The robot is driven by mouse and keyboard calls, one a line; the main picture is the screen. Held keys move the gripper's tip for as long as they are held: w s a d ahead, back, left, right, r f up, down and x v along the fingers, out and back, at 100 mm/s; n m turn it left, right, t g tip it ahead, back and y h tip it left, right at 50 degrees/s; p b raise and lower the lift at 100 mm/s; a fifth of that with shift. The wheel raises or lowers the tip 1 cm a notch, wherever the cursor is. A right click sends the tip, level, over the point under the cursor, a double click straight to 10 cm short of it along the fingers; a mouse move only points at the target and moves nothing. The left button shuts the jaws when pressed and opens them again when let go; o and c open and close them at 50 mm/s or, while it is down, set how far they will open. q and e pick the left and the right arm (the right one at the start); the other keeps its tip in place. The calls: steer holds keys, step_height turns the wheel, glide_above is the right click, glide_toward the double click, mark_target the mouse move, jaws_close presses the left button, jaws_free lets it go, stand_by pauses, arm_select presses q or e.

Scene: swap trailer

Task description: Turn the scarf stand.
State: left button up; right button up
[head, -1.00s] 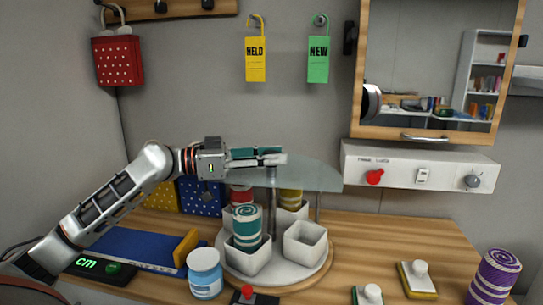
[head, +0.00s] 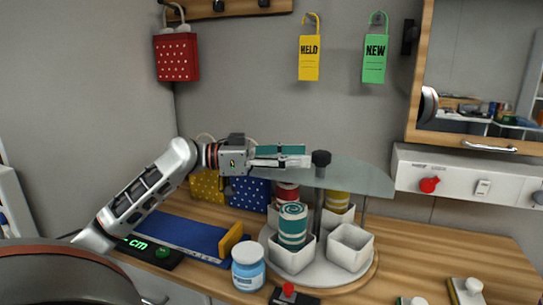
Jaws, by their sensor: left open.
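The scarf stand is a round white turntable (head: 340,281) on a wooden base, with square white cups, a grey post and a black knob (head: 321,158) on top. A teal-striped scarf roll (head: 292,226) stands in the front left cup. A red roll (head: 286,192) is behind it and a yellow roll (head: 337,201) is at the back right. The front right cup (head: 350,247) looks empty. My left gripper (head: 307,156) is open and empty, its fingertips just left of the knob, seemingly apart from it. My right gripper is not in view.
A clear half-round shelf (head: 368,182) covers the stand's back part. A blue board (head: 190,235) lies left.

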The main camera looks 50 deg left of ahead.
arm_select(q)
steer(key=shift+v, duration=2.95)
